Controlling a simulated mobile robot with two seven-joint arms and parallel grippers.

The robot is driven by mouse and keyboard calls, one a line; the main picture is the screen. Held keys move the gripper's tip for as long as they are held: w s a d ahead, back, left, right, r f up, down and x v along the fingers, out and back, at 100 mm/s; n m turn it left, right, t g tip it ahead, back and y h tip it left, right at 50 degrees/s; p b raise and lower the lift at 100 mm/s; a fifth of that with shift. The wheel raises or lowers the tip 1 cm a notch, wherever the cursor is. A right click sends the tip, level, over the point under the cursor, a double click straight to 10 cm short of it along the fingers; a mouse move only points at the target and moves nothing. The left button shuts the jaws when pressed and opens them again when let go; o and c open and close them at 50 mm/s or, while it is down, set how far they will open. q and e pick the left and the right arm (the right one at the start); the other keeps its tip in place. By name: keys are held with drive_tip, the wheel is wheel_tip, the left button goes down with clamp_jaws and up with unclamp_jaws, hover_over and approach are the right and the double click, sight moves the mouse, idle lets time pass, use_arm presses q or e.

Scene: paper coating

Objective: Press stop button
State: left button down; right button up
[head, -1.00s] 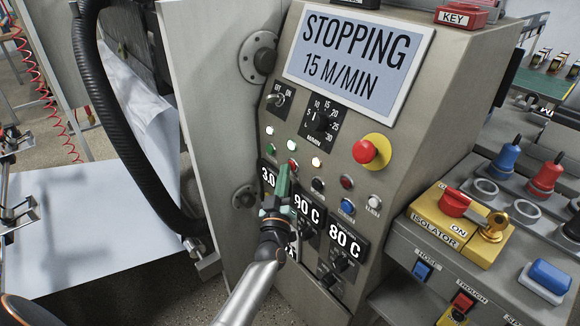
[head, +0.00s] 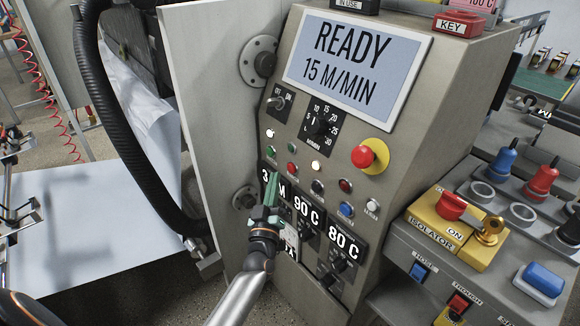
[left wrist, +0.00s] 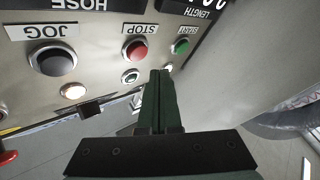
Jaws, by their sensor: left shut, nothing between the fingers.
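The red stop button (head: 292,168) sits on the sloping control panel (head: 398,185), between the green start button (head: 272,151) and the black jog button (head: 317,187). In the left wrist view, the stop button (left wrist: 135,48) shows under its upside-down STOP label. My left gripper (head: 275,178) is shut and empty. In the left wrist view, the fingertips (left wrist: 160,75) point at the panel between the stop and start buttons. My right gripper is not in view.
The display (head: 355,60) reads READY, 15 M/MIN. A red emergency button (head: 364,156) on a yellow base stands out at the right. A black hose (head: 120,130) hangs at the left. A yellow isolator box (head: 446,240) stands on the right console.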

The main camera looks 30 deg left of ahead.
use_arm(q)
drive_tip(key=s, duration=0.1)
drive_tip(key=s+a+p, duration=0.1)
drive_tip(key=s, duration=0.1)
drive_tip(key=shift+a, duration=0.15)
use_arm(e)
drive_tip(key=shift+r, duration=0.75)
use_arm(q)
drive_tip(key=s+d+f+m+g+h+p, duration=0.3)
drive_tip(key=s+d+m, duration=0.1)
drive_tip(key=s, duration=0.4)
drive_tip(key=s+d+f+m+g+h+p, duration=0.3)
drive_tip(key=s+d+g+p, duration=0.1)
drive_tip(key=s+d, duration=0.3)
drive_tip(key=s+d+f+m+g+h+p, duration=0.3)
drive_tip(key=s+d, duration=0.3)
drive_tip(key=s, duration=0.4)
drive_tip(key=shift+d+f+m+g+h+p, duration=0.2)
drive_tip(key=shift+m+g+h+p, duration=0.3)
drive_tip(key=shift+m+p, duration=0.25)
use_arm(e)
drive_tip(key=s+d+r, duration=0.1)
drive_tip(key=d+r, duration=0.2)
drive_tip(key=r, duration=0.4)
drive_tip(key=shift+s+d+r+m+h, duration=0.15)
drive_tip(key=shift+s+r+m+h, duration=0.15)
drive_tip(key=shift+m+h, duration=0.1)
